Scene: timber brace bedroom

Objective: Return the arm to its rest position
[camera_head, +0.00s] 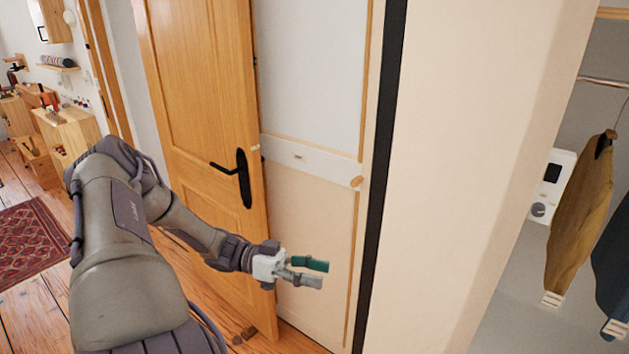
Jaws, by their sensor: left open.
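My left arm (112,235) comes in from the lower left and reaches toward the middle of the head view. My left gripper (312,272) is at its end, with its two fingers apart and nothing between them. It is in front of the pale panel, just right of the wooden door's edge and below the door's black handle (240,176). Whether it touches the panel cannot be told. My right gripper is not in view.
The wooden door (205,85) stands angled behind my arm, beside a pale panel (309,210). A wide cream wall (470,150) is to the right, then hanging clothes (580,215). At left are a red rug (30,243), wooden furniture (68,133) and open plank floor.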

